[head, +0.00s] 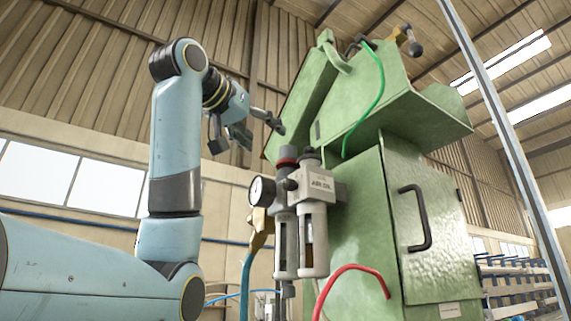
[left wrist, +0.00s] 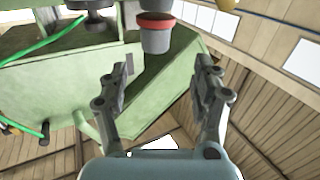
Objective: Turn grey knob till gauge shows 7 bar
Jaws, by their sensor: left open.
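The grey knob (head: 287,151) tops the left unit of the air regulator, above a red ring (head: 287,162). It also shows in the left wrist view (left wrist: 156,40), near the top and beyond the fingers. The round gauge (head: 262,191) with a white face is on the regulator's left side; its needle is too small to read. My left gripper (head: 247,138) is open and empty, up and to the left of the knob, apart from it. In the left wrist view the open fingers (left wrist: 163,76) have a gap between them. My right gripper is out of view.
The regulator body (head: 315,184) is fixed to a green machine (head: 365,220) with a black handle (head: 415,217). A second dark knob (head: 309,153) sits close right of the grey knob. Red (head: 350,270) and green (head: 376,100) hoses are nearby. Open air lies left of the regulator.

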